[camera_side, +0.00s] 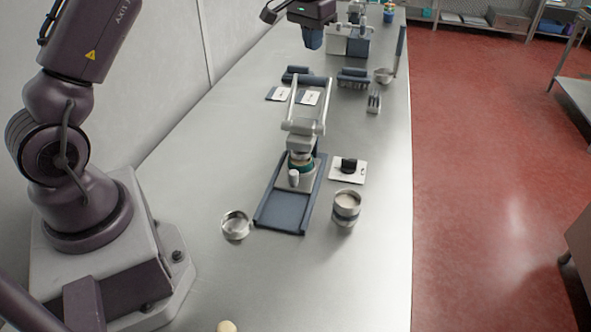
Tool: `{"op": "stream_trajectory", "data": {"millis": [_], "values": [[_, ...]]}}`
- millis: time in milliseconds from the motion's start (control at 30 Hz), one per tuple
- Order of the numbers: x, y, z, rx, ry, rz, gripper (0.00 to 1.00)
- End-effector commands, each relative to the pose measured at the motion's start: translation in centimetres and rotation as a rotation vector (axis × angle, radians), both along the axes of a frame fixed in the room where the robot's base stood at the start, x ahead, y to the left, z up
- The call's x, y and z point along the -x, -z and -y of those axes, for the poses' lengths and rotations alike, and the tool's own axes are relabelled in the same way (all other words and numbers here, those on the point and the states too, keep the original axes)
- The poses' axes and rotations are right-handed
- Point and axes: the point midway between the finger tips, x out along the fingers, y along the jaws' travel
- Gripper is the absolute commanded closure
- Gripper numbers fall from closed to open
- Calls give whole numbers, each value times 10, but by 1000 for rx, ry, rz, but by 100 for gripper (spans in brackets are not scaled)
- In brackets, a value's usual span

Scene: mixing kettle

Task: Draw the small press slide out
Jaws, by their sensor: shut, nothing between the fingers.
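The small press (303,127) stands in the middle of the metal table, with a pale lever frame rising above it. Its slide (296,182) is a light grey plate with a small pale upright knob (293,177). It sits at the far part of the dark blue base tray (284,211), under the press head. A teal-banded round piece (300,162) is on the slide beneath the head. The near part of the tray is bare. My gripper (313,42) is at the top of the view, shut and empty, well apart from the press and beyond it.
A metal cup with pale contents (346,207) stands right of the tray, and an empty metal ring or cup (236,225) left. Dark-handled tools (352,78) are behind. The near table is mostly clear.

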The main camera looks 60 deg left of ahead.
Motion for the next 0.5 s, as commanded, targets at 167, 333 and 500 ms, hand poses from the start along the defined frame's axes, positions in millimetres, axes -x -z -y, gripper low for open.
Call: {"op": "stream_trajectory", "data": {"millis": [167, 333, 500], "values": [[0, 0, 0, 0, 0, 0, 100], [0, 0, 0, 0, 0, 0, 100], [0, 0, 0, 0, 0, 0, 98]]}}
